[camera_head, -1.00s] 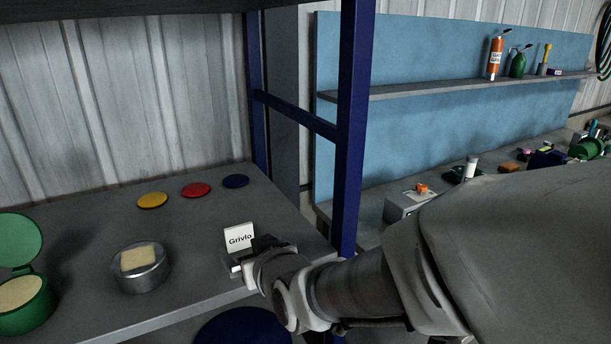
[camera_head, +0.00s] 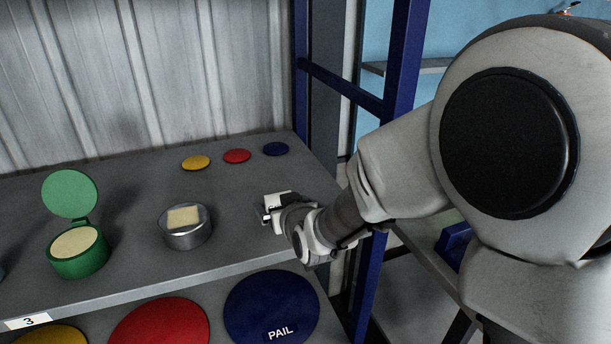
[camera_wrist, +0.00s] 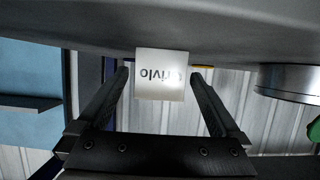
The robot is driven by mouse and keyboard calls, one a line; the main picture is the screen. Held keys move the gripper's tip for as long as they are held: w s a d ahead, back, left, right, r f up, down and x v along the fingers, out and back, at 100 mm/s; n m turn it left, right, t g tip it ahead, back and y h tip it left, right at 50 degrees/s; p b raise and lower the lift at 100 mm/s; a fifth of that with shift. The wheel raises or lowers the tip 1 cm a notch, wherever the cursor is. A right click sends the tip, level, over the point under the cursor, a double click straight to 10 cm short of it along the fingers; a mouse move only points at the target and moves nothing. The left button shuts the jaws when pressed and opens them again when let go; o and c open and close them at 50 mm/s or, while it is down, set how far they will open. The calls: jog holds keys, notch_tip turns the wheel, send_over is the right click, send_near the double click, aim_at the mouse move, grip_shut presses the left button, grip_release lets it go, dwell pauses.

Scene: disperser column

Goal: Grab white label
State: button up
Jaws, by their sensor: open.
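The white label (camera_wrist: 160,84) shows upside down in the wrist view, with dark lettering that reads like "Grivlo". It lies between the two open fingers of my gripper (camera_wrist: 160,82), with a small gap to each finger. In the head view the white label (camera_head: 277,199) stands near the right end of the shelf. There my gripper (camera_head: 274,212) is right at it and hides much of it. I cannot tell whether the fingers touch it.
A metal tin (camera_head: 187,236) with a pale block and a green lidded container (camera_head: 78,252) stand to the left on the grey shelf (camera_head: 130,275). Yellow, red and blue discs lie behind. A blue post (camera_head: 404,60) rises close by my arm.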

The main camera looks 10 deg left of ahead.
jog(key=shift+w+a+f, duration=0.2)
jog(key=shift+w+a, duration=0.05)
jog(key=shift+w, duration=0.2)
jog(key=shift+c, duration=0.2)
jog(key=c, duration=1.2)
jog(key=shift+r, duration=0.1)
